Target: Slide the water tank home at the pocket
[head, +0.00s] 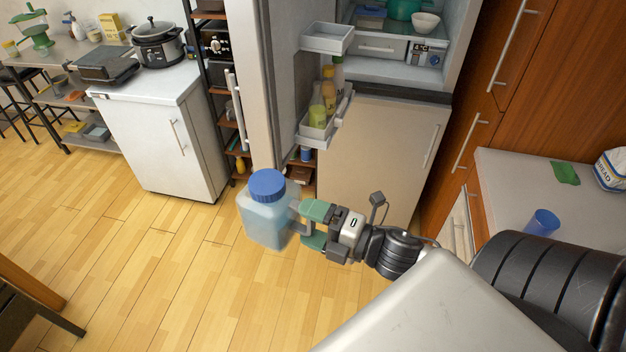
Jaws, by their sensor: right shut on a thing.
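The water tank (266,222) is a clear, bluish, box-shaped container with a round blue cap, near the middle of the head view. My right gripper (302,222), with green fingers, is shut on the tank's right side and holds it up in front of the open fridge. The tank looks slightly tilted. The fridge (390,72) stands open at the top, with its door (285,90) swung out to the left and door bins holding bottles. I cannot make out the pocket for certain. My left gripper is not in view.
A white cabinet (160,140) with a slow cooker on top stands at the left. A dark shelf rack is beside the fridge door. A counter (500,180) with a blue cup (542,222) is at the right. The wood floor (180,270) at left is clear.

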